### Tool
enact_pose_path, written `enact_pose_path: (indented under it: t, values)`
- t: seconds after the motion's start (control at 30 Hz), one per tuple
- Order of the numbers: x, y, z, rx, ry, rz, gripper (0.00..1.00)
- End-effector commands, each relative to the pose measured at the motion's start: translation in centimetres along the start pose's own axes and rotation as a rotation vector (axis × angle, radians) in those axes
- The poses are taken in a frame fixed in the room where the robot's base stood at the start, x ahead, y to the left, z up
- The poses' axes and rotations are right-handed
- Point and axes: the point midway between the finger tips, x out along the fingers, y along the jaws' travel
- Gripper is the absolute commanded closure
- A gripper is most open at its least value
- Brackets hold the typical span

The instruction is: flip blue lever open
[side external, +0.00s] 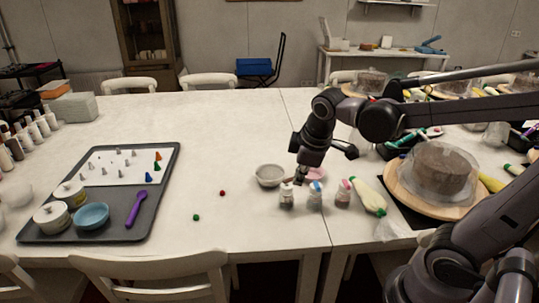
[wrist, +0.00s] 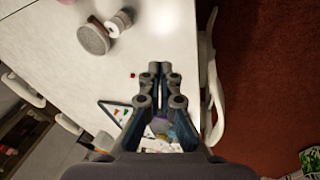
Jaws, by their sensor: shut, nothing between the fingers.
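Three small jars stand in a row near the table's front edge: a left one (side external: 286,196), a middle one with a blue part on its lid (side external: 316,187), and a right one with a red part on its lid (side external: 343,193). No part that is plainly a lever can be made out; the blue lid part is the nearest match. My gripper (side external: 299,179) points down just above and beside the left jar, left of the blue part. Whether it touches the jar cannot be told. In the wrist view my gripper (wrist: 158,70) has its fingertips together and empty.
A grey bowl (side external: 269,175) stands behind the jars; a piping bag (side external: 368,196) lies to their right. A covered cake (side external: 438,172) sits further right. A dark tray (side external: 160,215) lies at left. Red (side external: 222,193) and green (side external: 196,217) balls lie on otherwise clear table between.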

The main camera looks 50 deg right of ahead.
Motion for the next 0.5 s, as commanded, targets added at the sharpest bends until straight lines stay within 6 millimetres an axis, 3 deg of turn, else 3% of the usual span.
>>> enact_pose_path:
  t: [0.5]
  values:
    - [4.6,5.7,-1.1,-0.541,-0.317,-0.116,1.0]
